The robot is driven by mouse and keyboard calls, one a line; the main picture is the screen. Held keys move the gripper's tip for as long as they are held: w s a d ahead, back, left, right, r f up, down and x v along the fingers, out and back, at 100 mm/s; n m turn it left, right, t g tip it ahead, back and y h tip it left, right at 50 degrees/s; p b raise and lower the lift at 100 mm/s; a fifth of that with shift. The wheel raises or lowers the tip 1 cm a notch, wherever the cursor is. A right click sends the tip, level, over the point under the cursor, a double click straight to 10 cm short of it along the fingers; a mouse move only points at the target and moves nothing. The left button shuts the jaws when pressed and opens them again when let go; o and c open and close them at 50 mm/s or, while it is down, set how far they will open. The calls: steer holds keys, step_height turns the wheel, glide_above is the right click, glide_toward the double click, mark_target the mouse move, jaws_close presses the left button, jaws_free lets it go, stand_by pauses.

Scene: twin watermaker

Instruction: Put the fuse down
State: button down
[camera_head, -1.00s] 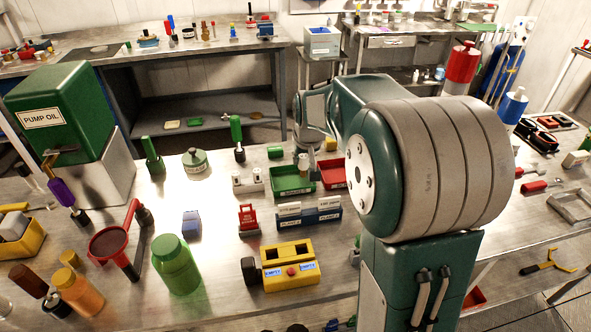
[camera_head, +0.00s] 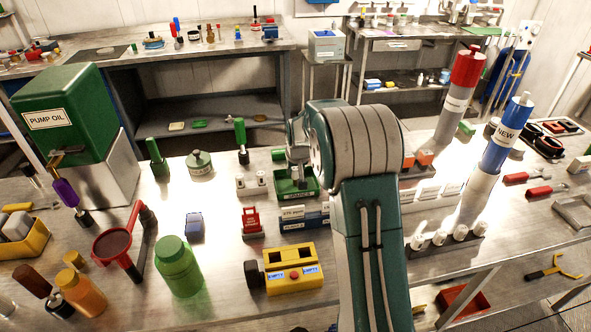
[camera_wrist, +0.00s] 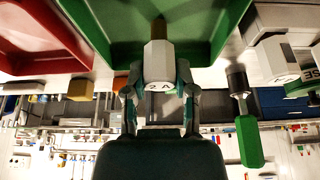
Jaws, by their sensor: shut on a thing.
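In the wrist view my gripper (camera_wrist: 159,78) is shut on a fuse (camera_wrist: 158,58), a white angular body marked "2 A" with a brass-coloured tip. The tip points into the green tray (camera_wrist: 95,22), and the fuse is at the tray's opening. I cannot tell whether it touches the tray floor. In the head view my gripper (camera_head: 296,168) is over the green tray (camera_head: 312,194), which has a white label on its front. The fuse is too small and covered to make out there.
A red tray (camera_wrist: 40,45) lies beside the green one. A white fuse block (camera_head: 251,187) and a green-handled tool (camera_head: 240,133) stand left of the tray. Labelled boxes (camera_head: 297,222) and a yellow tester (camera_head: 288,278) are in front. Bare table shows left of the red-handled block (camera_head: 251,222).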

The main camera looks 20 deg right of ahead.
steer(key=shift+c, duration=2.1)
jaws_free()
steer(key=shift+f, duration=0.1)
steer(key=s+a+r, duration=0.3)
steer(key=s+r, duration=0.4)
steer(key=r, duration=0.2)
steer(key=s+a+r, duration=0.3)
steer(key=s+r, duration=0.3)
steer(key=r, duration=0.3)
steer(key=s+a+n, duration=0.1)
steer(key=s+a, duration=0.2)
steer(key=s, duration=0.9)
steer(key=s+a+n+t+y, duration=0.1)
steer(key=s+a, duration=0.2)
steer(key=s, duration=1)
steer(key=shift+a, duration=0.4)
